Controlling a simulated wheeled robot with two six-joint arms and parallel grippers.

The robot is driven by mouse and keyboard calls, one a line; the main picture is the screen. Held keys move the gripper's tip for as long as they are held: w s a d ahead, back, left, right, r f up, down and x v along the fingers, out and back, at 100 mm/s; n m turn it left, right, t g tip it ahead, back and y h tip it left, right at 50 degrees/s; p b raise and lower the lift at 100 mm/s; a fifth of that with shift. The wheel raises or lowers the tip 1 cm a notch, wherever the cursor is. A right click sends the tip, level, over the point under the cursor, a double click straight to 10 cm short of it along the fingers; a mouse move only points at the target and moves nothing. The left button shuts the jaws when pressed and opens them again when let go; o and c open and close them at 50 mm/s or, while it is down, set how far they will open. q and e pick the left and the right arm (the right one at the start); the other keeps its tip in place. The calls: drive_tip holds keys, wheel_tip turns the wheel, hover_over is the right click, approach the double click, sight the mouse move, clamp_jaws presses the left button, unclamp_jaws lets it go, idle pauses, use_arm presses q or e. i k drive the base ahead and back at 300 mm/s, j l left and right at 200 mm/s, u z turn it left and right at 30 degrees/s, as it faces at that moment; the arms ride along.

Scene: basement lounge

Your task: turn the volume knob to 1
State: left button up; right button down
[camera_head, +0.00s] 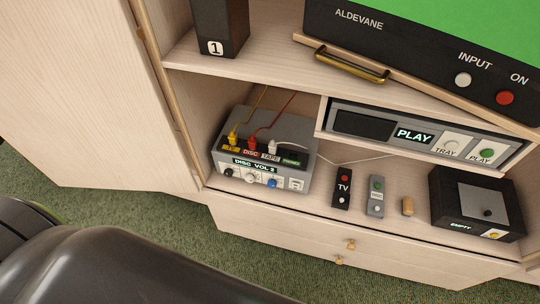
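A grey amplifier box (222,146) stands on the lower shelf of the cabinet, left of centre. Its display (265,165) reads "DISC VOL 2". Below the display are a black knob (228,172), a white knob (250,178), a blue knob (272,183) and a small pale control (296,184). Their labels are too small to read, so I cannot tell which is the volume knob. Yellow, red and white plugs sit in its top panel, labelled DISC, TAPE and PHONES among others. Neither gripper is in view; a dark arm part of mine fills the lower left.
A black TV remote (342,188), a grey remote (376,196), a small wooden piece (408,206) and a black box (457,201) lie to the right. A disc player (394,125) reading PLAY hangs above. An open cabinet door (75,90) is at left.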

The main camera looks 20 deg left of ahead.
sight(250, 178)
drive_tip(key=u, duration=0.85)
